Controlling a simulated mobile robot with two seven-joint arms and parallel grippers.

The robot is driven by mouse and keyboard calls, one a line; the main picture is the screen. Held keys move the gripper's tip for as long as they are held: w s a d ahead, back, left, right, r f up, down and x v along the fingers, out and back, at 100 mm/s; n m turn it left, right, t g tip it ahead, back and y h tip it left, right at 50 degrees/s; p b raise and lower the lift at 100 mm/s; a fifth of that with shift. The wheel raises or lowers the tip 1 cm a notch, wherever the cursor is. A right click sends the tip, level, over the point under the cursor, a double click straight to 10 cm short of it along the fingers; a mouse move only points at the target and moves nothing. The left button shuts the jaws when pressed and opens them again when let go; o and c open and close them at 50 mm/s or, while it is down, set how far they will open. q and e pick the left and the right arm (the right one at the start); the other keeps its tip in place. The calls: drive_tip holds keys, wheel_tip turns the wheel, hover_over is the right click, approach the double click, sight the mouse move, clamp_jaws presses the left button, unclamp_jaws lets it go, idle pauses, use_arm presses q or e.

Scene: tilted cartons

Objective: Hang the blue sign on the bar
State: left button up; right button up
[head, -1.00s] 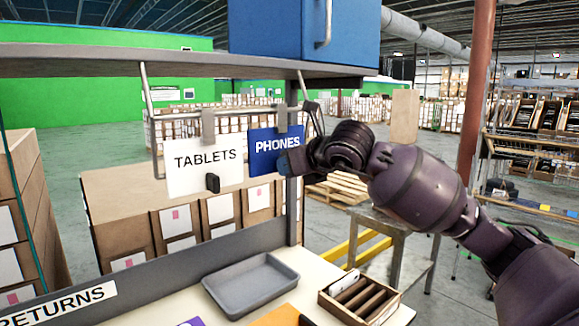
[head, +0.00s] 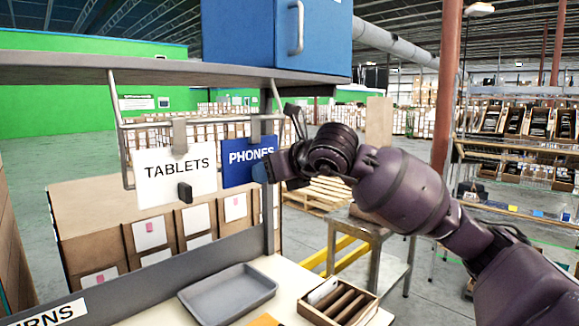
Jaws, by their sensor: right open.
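The blue sign (head: 240,160), marked PHONES, is upright below the grey bar (head: 215,121), under the shelf. A grey hook (head: 257,131) at its top meets the bar and appears to hang over it. My right gripper (head: 267,170) is open at the sign's lower right edge and covers part of it. I cannot tell whether its fingers still touch the sign. A white TABLETS sign (head: 165,182) with a dark block on its front hangs from the bar to the left.
A blue cabinet (head: 250,35) stands on the shelf (head: 80,70) above the bar. Below are a grey tray (head: 225,292) and a wooden divided box (head: 338,302) on the pale bench. A grey post (head: 269,225) stands just behind the gripper.

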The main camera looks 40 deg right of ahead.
drive_tip(key=v, duration=0.8)
drive_tip(key=shift+s+b, duration=0.25)
drive_tip(key=shift+b, duration=0.15)
drive_tip(key=shift+a, duration=0.1)
drive_tip(key=a+f+m+g+y, duration=0.1)
drive_tip(key=a+f+m+y, duration=0.25)
drive_tip(key=f+y, duration=0.45)
drive_tip(key=a+f+m+g+y, duration=0.15)
drive_tip(key=a+f+y, duration=0.3)
drive_tip(key=f, duration=0.85)
drive_tip(key=s+d+f+m+t+h, duration=0.15)
drive_tip(key=f+m+h, duration=0.25)
drive_tip(key=f+m, duration=0.4)
drive_tip(key=s+d+f+m+t+h, duration=0.1)
drive_tip(key=s+f+m+t+h, duration=0.25)
drive_tip(key=f+m, duration=0.4)
drive_tip(key=s+d+f+m+t+h, duration=0.1)
drive_tip(key=f+m+t+h, duration=0.1)
drive_tip(key=f+m+h, duration=0.45)
drive_tip(key=s+a+f+m+g, duration=0.3)
drive_tip(key=s+f+m, duration=0.1)
drive_tip(key=f, duration=0.4)
drive_tip(key=s+a+f+m+g, duration=0.3)
drive_tip(key=s+f, duration=0.3)
drive_tip(key=f, duration=0.2)
drive_tip(key=shift+s+a+m+g, duration=0.25)
drive_tip(key=shift+a+m+g, duration=0.15)
drive_tip(key=shift+m, duration=0.5)
